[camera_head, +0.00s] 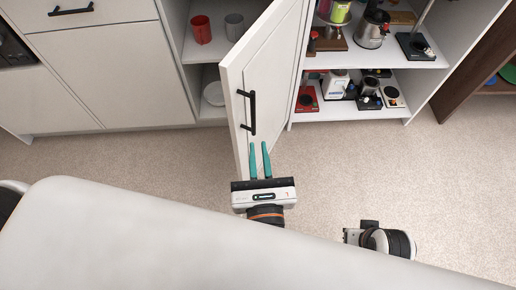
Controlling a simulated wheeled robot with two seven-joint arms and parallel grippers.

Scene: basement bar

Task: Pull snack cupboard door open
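The white snack cupboard door (272,78) stands ajar, swung out toward me, with its hinge side on the right. Its black bar handle (253,112) is on the door's front face, near its left edge. My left gripper (259,146) points at the door, with its two teal fingers a little apart and nothing visible between them. Its fingertips are close to the handle's lower end in the picture; whether they touch the door I cannot tell. Part of my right arm's end (388,242) shows at lower right, its fingers hidden.
The opened cupboard holds a red cup (201,30), a grey cup (234,27) and a white plate (214,93). Open shelves on the right hold a kettle (372,29) and several small appliances. Closed white cabinets (114,75) are at left. The carpet (450,165) is clear.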

